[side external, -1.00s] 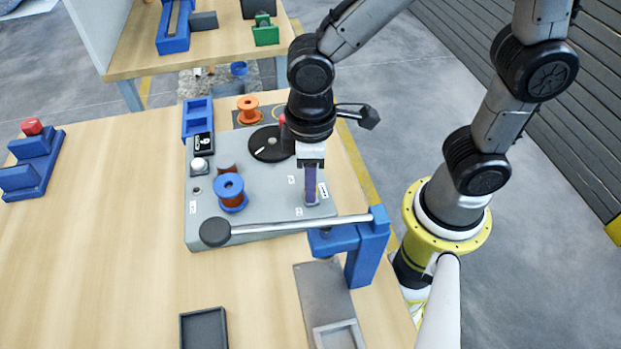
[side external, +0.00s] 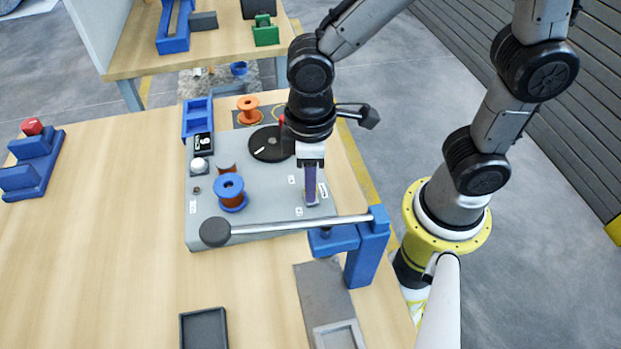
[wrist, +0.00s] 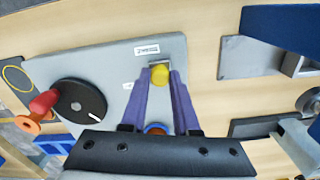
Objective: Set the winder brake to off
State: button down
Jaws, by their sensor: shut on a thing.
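The winder is a grey base plate (side external: 262,226) on the wooden table, with small white labels on its right part. My gripper (side external: 311,202) points down at the plate's right side, and its purple fingers hide what is between them in the side view. In the wrist view, my gripper (wrist: 161,78) is shut on a small yellow knob (wrist: 160,70), which I take to be the brake's handle. The knob sits at a small slot beside a label (wrist: 147,50) too blurred to read. I cannot tell which setting the brake is at.
A black crank disc (side external: 268,147) with a red handle (wrist: 43,103) is left of my gripper. A blue-flanged copper spool (side external: 230,190) stands on the plate. A metal bar with a black knob (side external: 215,232) on a blue stand (side external: 368,257) crosses in front. An orange spool (side external: 249,110) is behind.

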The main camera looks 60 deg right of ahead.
jog(key=shift+w+d+r, duration=0.1)
jog(key=shift+w+d, duration=1.15)
jog(key=shift+w, duration=0.1)
jog(key=c, duration=0.7)
grip_release()
jog(key=shift+o, duration=0.2)
notch_tip(320, 180, up, 14)
jog(key=shift+d, duration=0.1)
